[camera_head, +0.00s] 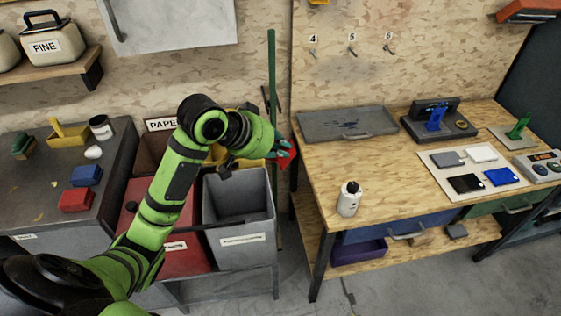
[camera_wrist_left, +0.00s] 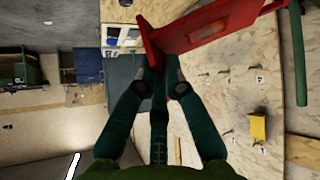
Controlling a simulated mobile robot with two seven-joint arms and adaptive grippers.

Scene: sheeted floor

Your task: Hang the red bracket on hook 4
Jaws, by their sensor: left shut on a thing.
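My left gripper (camera_head: 277,152) is shut on the red bracket (camera_head: 287,158) and holds it in the air between the grey bin and the workbench. In the left wrist view the red bracket (camera_wrist_left: 205,28) sits across the fingertips of the left gripper (camera_wrist_left: 160,68). Hook 4 (camera_head: 314,54) is on the wooden wall panel above the bench, below its number label, and has nothing on it. The bracket is well below and left of the hook. My right gripper is not in view.
Hooks 5 (camera_head: 352,52) and 6 (camera_head: 389,50) are right of hook 4. A green pole (camera_head: 272,80) stands left of the panel.

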